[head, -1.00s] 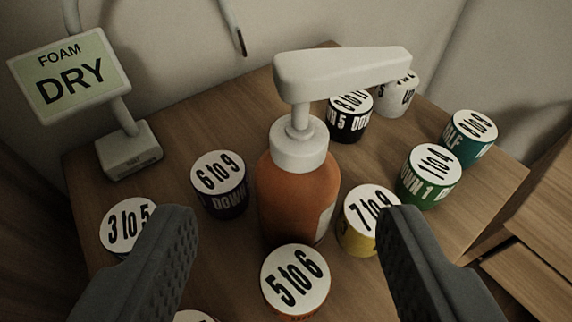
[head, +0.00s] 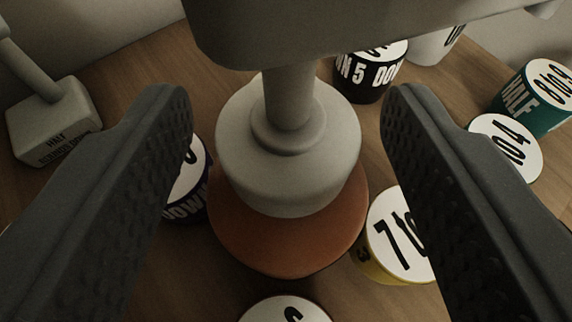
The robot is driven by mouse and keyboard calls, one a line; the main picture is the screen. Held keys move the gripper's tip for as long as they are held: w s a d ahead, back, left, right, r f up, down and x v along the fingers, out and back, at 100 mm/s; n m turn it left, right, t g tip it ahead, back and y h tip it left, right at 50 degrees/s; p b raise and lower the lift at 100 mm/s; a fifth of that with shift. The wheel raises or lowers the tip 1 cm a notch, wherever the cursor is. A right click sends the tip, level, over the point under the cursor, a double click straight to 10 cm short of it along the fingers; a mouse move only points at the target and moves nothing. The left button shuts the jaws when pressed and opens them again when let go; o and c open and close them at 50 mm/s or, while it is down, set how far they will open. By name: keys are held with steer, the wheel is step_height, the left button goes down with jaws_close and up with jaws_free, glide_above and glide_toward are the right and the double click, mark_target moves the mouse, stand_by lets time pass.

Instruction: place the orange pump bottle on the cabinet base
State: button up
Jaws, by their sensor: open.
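The orange pump bottle (head: 290,235) stands upright on a wooden top, seen from above and close. Its grey-white collar (head: 288,150) and pump stem fill the middle of the view, and its pump head (head: 300,30) runs out of the top of the frame. My gripper (head: 290,105) is open, with one finger on each side of the bottle's collar. Gaps show between both fingers and the bottle. The lower part of the bottle is hidden below its shoulder. I cannot pick out the cabinet base in this view.
Labelled cylinders crowd the bottle: a dark purple one (head: 186,185) at left, a yellow one (head: 395,245) at right, a white-topped one (head: 285,310) in front, and black (head: 365,75), green (head: 507,145) and teal (head: 535,98) ones behind right.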

steer(key=shift+x, duration=1.1)
jaws_close()
steer(key=shift+r, duration=0.1)
